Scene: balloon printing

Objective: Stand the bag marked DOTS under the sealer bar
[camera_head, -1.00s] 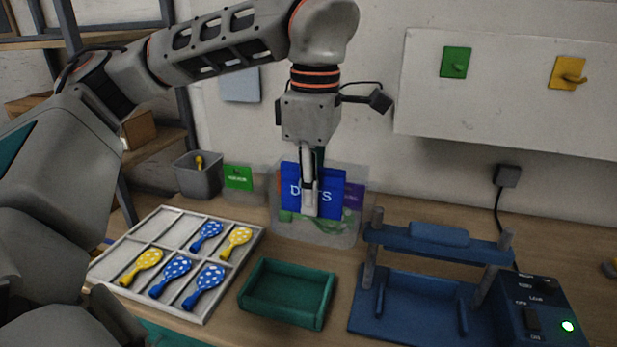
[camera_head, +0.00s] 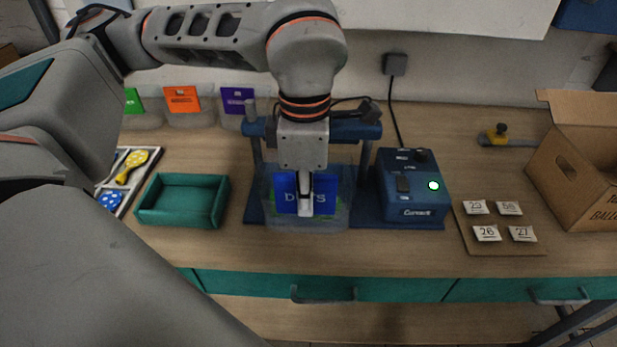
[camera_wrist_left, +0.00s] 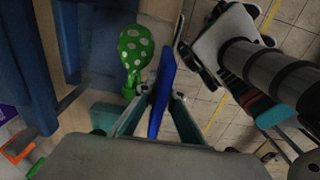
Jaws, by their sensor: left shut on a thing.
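The DOTS bag (camera_head: 327,190) is a clear bag with a blue header card. My left gripper (camera_head: 305,208) is shut on the card, partly covering the lettering. The bag hangs upright in front of the blue sealer (camera_head: 366,214). The sealer bar (camera_head: 352,131) shows behind my wrist, on posts. From the head view I cannot tell the gap between bag and bar. In the left wrist view the card (camera_wrist_left: 161,95) is edge-on between the fingers. A green dotted balloon (camera_wrist_left: 133,50) lies beside it, and blue sealer parts (camera_wrist_left: 25,65) are at the left. My right gripper is not seen.
A control box (camera_head: 412,190) with a lit green light stands right of the sealer. A green tray (camera_head: 183,222) is at the left, near the balloon tray (camera_head: 128,190). A board with number tags (camera_head: 500,248) and a cardboard box (camera_head: 580,180) are at the right.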

